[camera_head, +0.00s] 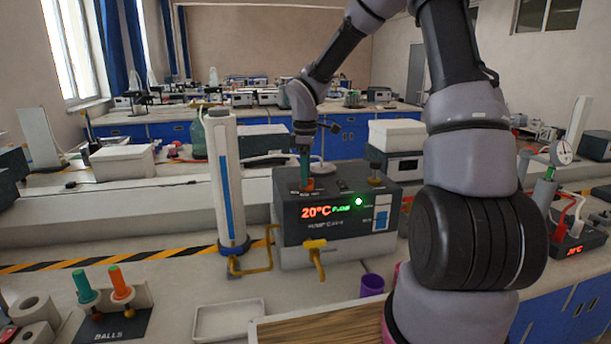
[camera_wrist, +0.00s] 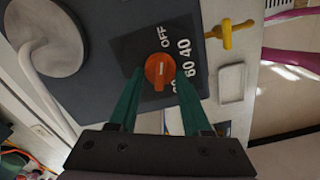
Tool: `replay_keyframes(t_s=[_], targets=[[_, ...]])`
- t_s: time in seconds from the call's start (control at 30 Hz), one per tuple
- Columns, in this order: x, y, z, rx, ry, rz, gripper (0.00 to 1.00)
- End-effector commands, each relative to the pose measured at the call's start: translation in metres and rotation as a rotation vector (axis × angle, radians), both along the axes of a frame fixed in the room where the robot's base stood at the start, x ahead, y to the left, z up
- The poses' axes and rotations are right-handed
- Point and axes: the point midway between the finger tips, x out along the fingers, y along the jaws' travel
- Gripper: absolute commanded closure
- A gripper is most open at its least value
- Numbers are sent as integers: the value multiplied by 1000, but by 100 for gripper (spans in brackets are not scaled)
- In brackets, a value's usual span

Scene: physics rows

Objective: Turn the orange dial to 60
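The orange dial (camera_wrist: 160,71) is on the dark top face of the grey heater unit (camera_head: 335,238). In the head view the dial (camera_head: 308,186) is partly hidden under my fingers. Labels OFF, 40, 60 and a partly hidden third number stand beside it in the wrist view. A short pale mark shows on the dial; which label it points to is unclear. The unit's display reads 20°C. My gripper (camera_wrist: 159,72) points down with teal fingers on either side of the dial, tips close to its edges. I cannot tell whether they press on it. It also shows in the head view (camera_head: 305,174).
A white column with a blue stripe (camera_head: 228,185) stands left of the unit. A yellow tap (camera_head: 315,250) sticks out in front. A round pale plate (camera_wrist: 45,38) lies beside the dial. A purple cup (camera_head: 372,285) and a white tray (camera_head: 228,318) are nearer.

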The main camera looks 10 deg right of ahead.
Motion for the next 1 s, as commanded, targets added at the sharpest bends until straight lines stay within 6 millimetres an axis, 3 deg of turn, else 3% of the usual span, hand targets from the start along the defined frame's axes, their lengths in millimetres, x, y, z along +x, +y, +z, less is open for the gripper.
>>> replay_keyframes(t_s=[0.37, 1.0], targets=[[1, 0, 0, 0, -1, -99, 100], [2, -1, 1, 0, -3, -668, 100]])
